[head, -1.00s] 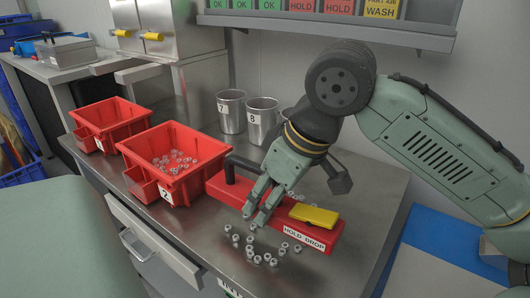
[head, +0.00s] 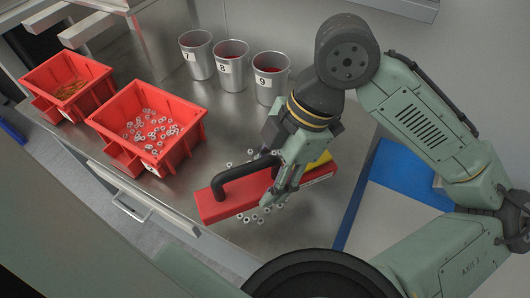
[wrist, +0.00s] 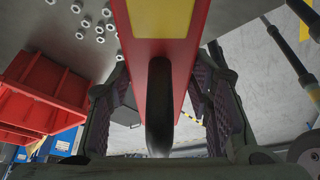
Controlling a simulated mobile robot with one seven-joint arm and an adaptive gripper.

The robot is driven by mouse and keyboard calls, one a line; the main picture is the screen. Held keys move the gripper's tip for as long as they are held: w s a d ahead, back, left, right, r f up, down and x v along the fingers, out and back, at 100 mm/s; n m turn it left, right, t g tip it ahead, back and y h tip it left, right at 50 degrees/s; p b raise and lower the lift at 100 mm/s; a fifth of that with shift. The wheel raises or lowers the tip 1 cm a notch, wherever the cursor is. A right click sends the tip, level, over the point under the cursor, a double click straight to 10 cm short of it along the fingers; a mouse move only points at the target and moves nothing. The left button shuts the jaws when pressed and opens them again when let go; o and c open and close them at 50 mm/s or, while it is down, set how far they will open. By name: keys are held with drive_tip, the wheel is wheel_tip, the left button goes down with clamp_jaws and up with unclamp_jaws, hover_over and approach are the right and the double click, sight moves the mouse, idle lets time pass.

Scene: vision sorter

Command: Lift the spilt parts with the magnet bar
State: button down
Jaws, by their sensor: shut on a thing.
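The magnet bar (head: 225,207) is a long red block with a black arched handle (head: 238,172) and a yellow piece (head: 319,161) at its right end. The bar's underside is hidden. I cannot tell its height or whether nuts cling to it.
A red bin (head: 187,142) of small nuts stands left, beside another red bin (head: 47,78) with brownish parts. Metal cups 7 (head: 198,58), 8 (head: 232,70) and 9 (head: 270,82) stand behind. Bare bench shows between bins and bar.

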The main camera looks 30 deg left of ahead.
drive_tip(key=shift+f+b, duration=3.15)
drive_tip(key=shift+f, duration=0.2)
drive_tip(key=shift+w+a+r, duration=0.15)
drive_tip(key=shift+w+a, duration=0.05)
drive_tip(key=shift+a, duration=0.1)
drive_tip(key=shift+w+a+b, duration=0.45)
drive_tip(key=shift+w+a, duration=0.7)
drive_tip(key=shift+a, duration=0.5)
drive_tip(key=shift+w+a+b, duration=0.5)
drive_tip(key=shift+w+a, duration=0.65)
drive_tip(key=shift+a, duration=0.5)
drive_tip(key=shift+w+a+b, duration=0.45)
drive_tip(key=shift+w+a, duration=0.7)
drive_tip(key=shift+a, duration=0.5)
drive_tip(key=shift+s+d+p, duration=0.25)
drive_tip(key=shift+s+d, duration=0.35)
drive_tip(key=shift+d, duration=0.25)
drive_tip(key=shift+s+d+p, duration=0.25)
drive_tip(key=shift+s+d, duration=0.3)
drive_tip(key=shift+d, duration=0.25)
drive_tip(key=shift+s+d+p, duration=0.25)
drive_tip(key=shift+s+d, duration=0.35)
drive_tip(key=shift+d, duration=0.25)
wheel_tip(320, 180, up, 7)
drive_tip(key=p, duration=0.7)
